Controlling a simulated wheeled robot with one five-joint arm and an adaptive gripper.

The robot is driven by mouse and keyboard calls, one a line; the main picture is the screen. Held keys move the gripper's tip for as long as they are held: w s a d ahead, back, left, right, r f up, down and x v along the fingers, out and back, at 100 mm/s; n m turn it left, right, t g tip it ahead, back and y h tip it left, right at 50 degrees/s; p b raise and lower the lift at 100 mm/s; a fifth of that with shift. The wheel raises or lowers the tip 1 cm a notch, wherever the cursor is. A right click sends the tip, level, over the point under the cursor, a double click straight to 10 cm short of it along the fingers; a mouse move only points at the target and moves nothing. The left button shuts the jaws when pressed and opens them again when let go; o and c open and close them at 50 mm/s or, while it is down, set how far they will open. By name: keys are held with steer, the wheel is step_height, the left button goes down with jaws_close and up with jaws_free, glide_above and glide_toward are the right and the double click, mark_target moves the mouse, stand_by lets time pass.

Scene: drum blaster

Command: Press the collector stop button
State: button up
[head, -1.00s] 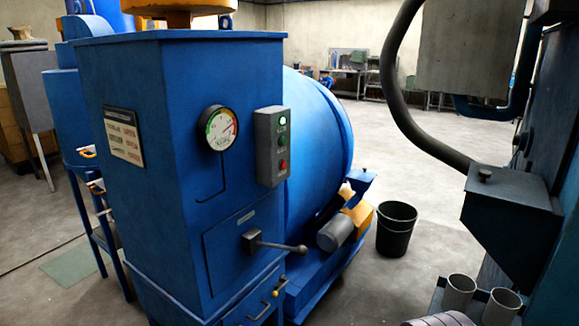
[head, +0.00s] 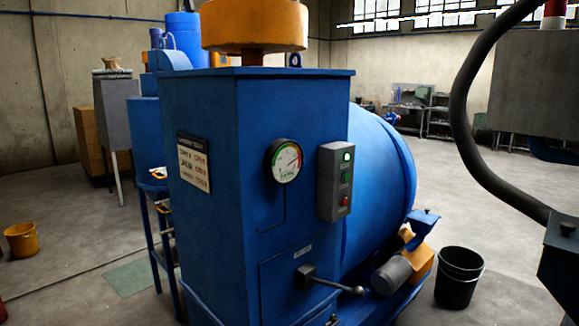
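A tall blue collector cabinet (head: 215,240) stands in the middle of the head view. A grey control box (head: 327,190) is on its right face, with a lit whitish-green lamp (head: 347,157) at the top, a green button (head: 346,178) in the middle and a red button (head: 346,201) at the bottom. A round dial gauge (head: 285,161) is left of the box, its red needle pointing to the upper right. My gripper is not in view.
A lever handle (head: 335,284) sticks out from the cabinet's lower door. A black bucket (head: 459,278) stands on the floor at the right, and a yellow bucket (head: 22,240) at the far left. A dark hose (head: 470,150) hangs at the right. Open floor lies at left and back right.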

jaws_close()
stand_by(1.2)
